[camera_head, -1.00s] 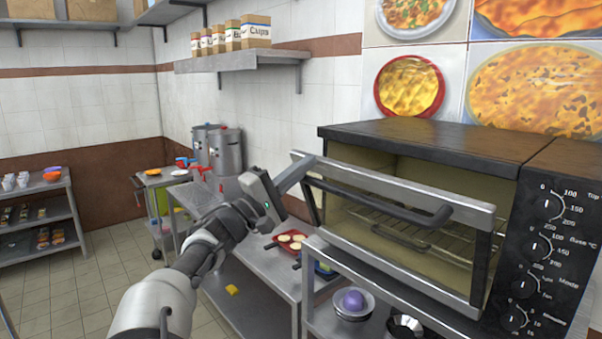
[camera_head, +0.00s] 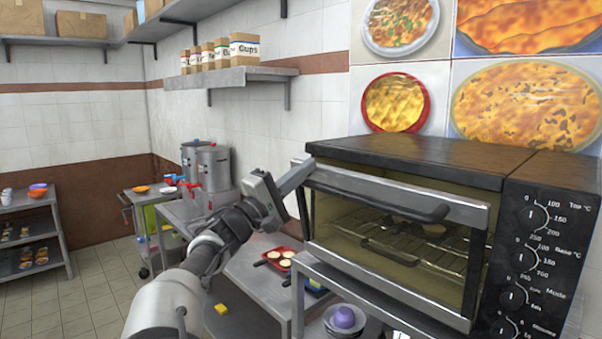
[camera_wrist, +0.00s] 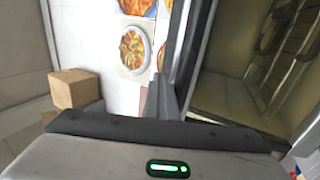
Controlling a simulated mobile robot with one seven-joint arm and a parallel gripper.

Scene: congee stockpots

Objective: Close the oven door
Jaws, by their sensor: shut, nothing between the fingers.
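The black oven (camera_head: 420,155) stands on a metal stand at the right of the head view. Its glass door (camera_head: 390,245), with a steel frame and a dark bar handle (camera_head: 375,195), stands nearly upright, with a narrow gap at its top. Racks show through the glass. My gripper (camera_head: 298,176) is shut and empty, at the upper left corner of the door. Its fingers appear to touch the door frame there, though exact contact is hard to tell. In the wrist view the fingers (camera_wrist: 168,98) lie beside the door's edge (camera_wrist: 196,50), with the oven interior to the right.
A metal table (camera_head: 260,285) left of the oven holds a red tray (camera_head: 285,257) with round pale items. A purple object (camera_head: 345,317) sits in a bowl below the oven. Stockpots (camera_head: 210,165) stand behind my arm. A shelf with boxes (camera_head: 235,75) hangs above.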

